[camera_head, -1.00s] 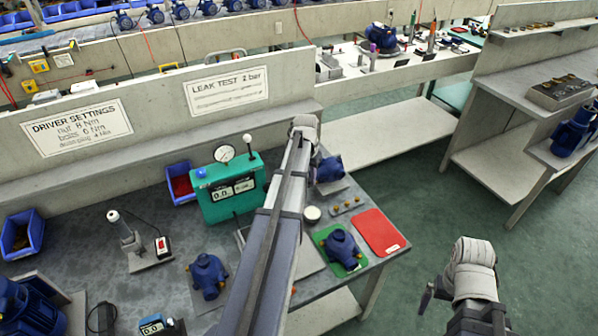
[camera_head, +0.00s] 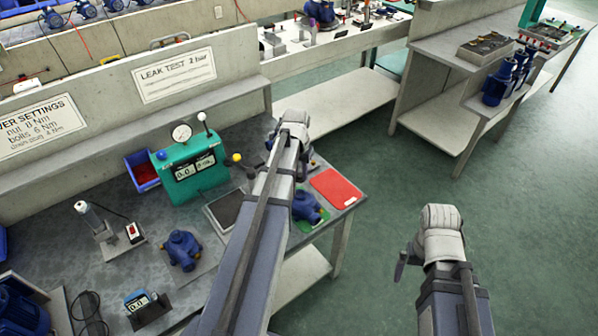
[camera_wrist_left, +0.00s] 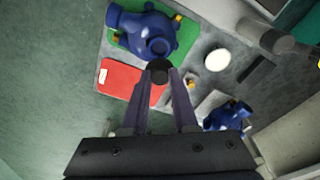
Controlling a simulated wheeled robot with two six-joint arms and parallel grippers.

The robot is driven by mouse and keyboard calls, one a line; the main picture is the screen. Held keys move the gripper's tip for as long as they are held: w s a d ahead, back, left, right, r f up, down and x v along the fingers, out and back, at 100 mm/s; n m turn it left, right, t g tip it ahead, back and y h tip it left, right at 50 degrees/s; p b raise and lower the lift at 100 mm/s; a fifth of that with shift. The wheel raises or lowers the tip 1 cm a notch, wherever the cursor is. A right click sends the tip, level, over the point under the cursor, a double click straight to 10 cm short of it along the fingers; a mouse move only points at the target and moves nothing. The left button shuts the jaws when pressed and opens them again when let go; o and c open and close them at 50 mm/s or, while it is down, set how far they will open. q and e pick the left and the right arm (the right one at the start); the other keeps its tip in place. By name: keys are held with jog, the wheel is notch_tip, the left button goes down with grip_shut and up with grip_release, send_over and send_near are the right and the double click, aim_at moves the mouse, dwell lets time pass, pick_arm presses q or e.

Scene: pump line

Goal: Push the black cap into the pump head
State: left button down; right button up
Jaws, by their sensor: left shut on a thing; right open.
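My left gripper (camera_wrist_left: 160,88) is shut on a small round black cap (camera_wrist_left: 159,71), seen in the left wrist view. The cap shows at the near edge of a blue pump head (camera_wrist_left: 143,30); I cannot tell whether it touches. The pump head lies on a green mat (camera_wrist_left: 188,32) and has a round port facing up. In the head view the pump head (camera_head: 308,208) is partly behind my left arm, which hides the left gripper's fingers. My right gripper (camera_head: 403,264) hangs open over the floor, right of the bench.
A red mat (camera_head: 336,187) lies beside the green mat at the bench's right end. A second blue pump part (camera_head: 182,250) stands left of my arm. A green leak tester (camera_head: 190,165) stands behind. A white round disc (camera_wrist_left: 217,60) is nearby. Floor right of the bench is clear.

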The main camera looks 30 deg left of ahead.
pick_arm(q)
jog(key=shift+f+b, duration=3.05)
jog(key=shift+f, duration=0.1)
jog(key=shift+f+b, duration=0.45)
jog(key=shift+f, duration=0.05)
jog(key=c, duration=0.6)
grip_release()
jog(key=shift+r, duration=0.1)
jog(key=shift+s+r+p, duration=0.2)
jog(key=shift+r+p, duration=1.3)
jog(key=shift+s+r+p, duration=0.15)
jog(key=shift+r+p, duration=1.3)
jog(key=shift+p, duration=0.05)
jog(key=shift+r, duration=0.1)
notch_tip(320, 180, up, 8)
jog(key=p, duration=0.8)
send_over(300, 193)
jog(key=s, duration=0.2)
jog(key=shift+d+f, duration=0.15)
jog(key=shift+f, duration=0.05)
